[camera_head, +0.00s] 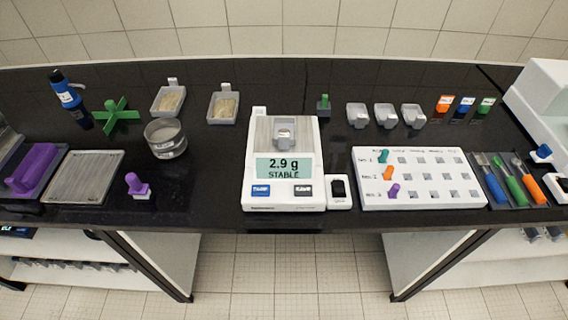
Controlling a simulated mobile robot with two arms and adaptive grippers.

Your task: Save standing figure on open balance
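The balance (257,190) stands near the middle of the bench. Its display (284,167) reads 2.9 g with STABLE below. A small grey dish with a light label (283,134) sits on its pan. Below the display are a blue button (261,190), which looks marked TARE, and a dark button (304,190), whose word looks like SAVE. A small white unit with a black top (338,188) stands at the balance's right side. No draft cover shows over the pan. Neither of my grippers is in view.
A white peg board (420,196) with green, orange and purple pegs is right of the balance. Several grey dishes (385,116) stand behind it. Coloured-handle tools (515,188) lie farther right. A round sieve (165,139) and purple knob (137,186) are left. Bench in front of the sieve is mostly clear.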

